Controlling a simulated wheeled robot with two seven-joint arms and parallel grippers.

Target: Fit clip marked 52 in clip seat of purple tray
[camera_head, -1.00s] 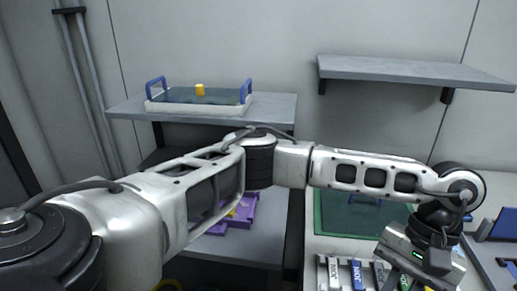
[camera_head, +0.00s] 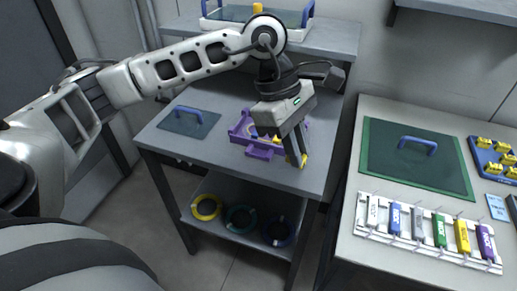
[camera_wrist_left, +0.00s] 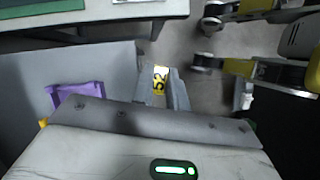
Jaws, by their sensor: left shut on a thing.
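My left gripper (camera_head: 297,158) is shut on the yellow clip (camera_wrist_left: 160,79), whose black 52 shows between the fingers in the left wrist view. In the head view a bit of yellow (camera_head: 303,160) shows at the fingertips, above or near the right part of the grey table; the exact height is unclear. The purple tray (camera_head: 257,153) lies on that table just left of the gripper, partly hidden by it. The tray also shows at the left in the left wrist view (camera_wrist_left: 63,100). Its clip seat cannot be made out. My right gripper is not in view.
A grey panel with a blue handle (camera_head: 189,121) lies left of the tray. Above is a shelf (camera_head: 335,38) with a handled tray.

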